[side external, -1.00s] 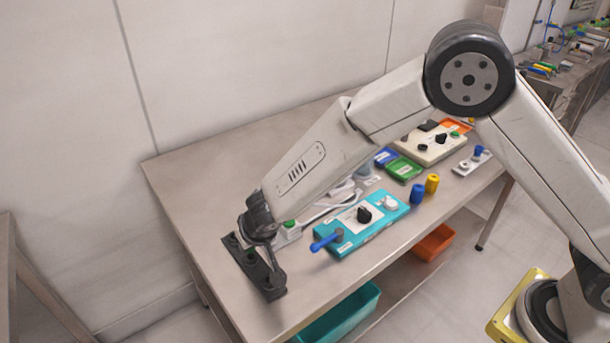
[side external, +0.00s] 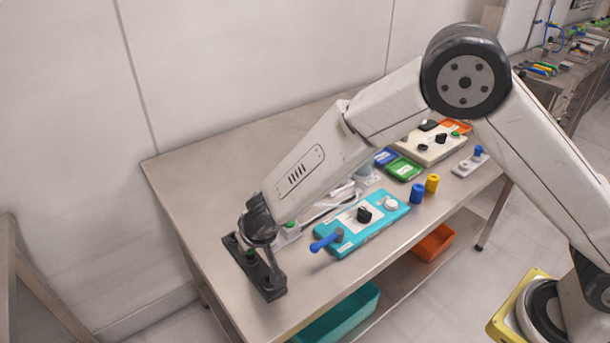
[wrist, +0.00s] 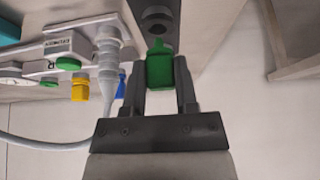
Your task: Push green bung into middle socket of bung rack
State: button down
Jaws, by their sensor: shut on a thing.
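The green bung (wrist: 165,74) is between the two fingers of my gripper (wrist: 161,84) in the wrist view. My gripper is shut on it. The bung's far end points at the dark bung rack (wrist: 170,8), and a round socket shows just beyond it. In the side external view the black rack (side external: 268,286) lies near the table's left front, with my wrist right over it. A small green spot, the bung (side external: 249,254), shows near the rack's middle. How deep it sits in a socket is hidden.
A teal panel (side external: 345,243) with a blue-handled part (side external: 325,243) stands right of the rack. A pale cable (wrist: 40,143) runs close by. Blue (side external: 417,194) and yellow (side external: 432,183) cylinders stand farther right. The table left of the rack is clear.

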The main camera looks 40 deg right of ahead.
jog(key=shift+f, duration=1.2)
dwell(1.5)
jog(key=shift+c, duration=1.5)
grip_release()
jog(key=shift+r, duration=0.1)
jog(key=shift+v, duration=2.95)
jog(key=s+d+r+g, duration=0.1)
jog(key=s+d+r, duration=0.15)
jog(key=d, duration=0.45)
jog(key=s+d+r+g, duration=0.1)
jog(key=s+d+r, duration=0.15)
jog(key=d, duration=0.45)
jog(key=s+d+r+g, duration=0.1)
jog(key=s+d, duration=1)
jog(key=s, duration=0.1)
jog(key=shift+s, duration=0.2)
